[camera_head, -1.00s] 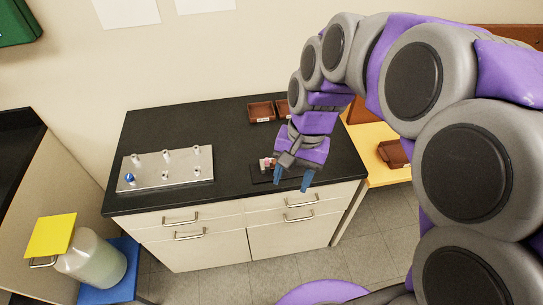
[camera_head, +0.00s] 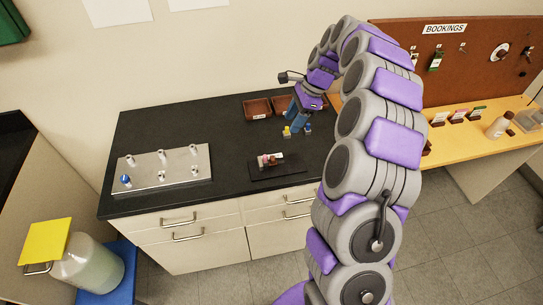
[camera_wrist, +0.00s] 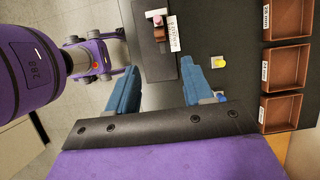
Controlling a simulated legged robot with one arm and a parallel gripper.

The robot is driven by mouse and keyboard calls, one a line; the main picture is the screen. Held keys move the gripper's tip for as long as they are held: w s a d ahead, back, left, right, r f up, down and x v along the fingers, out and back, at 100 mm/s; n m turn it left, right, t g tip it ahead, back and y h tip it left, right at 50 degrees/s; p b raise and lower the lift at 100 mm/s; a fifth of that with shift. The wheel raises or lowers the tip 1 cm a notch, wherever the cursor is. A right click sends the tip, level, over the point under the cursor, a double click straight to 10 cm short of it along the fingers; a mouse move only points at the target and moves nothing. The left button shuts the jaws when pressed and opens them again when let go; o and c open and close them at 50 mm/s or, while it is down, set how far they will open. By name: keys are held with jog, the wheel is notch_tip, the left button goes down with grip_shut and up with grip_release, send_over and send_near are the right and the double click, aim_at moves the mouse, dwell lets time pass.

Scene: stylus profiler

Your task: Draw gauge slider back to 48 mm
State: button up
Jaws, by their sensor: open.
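A small gauge with pink and brown blocks (camera_head: 266,160) and a white label sits on a black base plate (camera_head: 290,168) on the bench. I take this for the gauge with the slider; its scale reading is too small to tell. In the wrist view the gauge (camera_wrist: 157,24) lies beyond my fingertips, with its white label (camera_wrist: 173,34) beside it. My gripper (camera_head: 298,118) is behind the gauge in the head view, near the brown trays. In the wrist view my gripper (camera_wrist: 162,72) has its two blue fingers wide apart, with nothing between them.
A small yellow piece (camera_wrist: 219,63) and a blue piece (camera_wrist: 222,97) are close beside one finger. Brown labelled trays (camera_head: 257,108) stand at the back. A metal plate with posts (camera_head: 160,170) is at left. The black bench between plate and gauge is clear.

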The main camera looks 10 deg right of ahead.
aim_at(272, 158)
jog(key=b+x, duration=0.3)
jog(key=x, duration=1.4)
jog(key=shift+f, duration=0.1)
grip_shut()
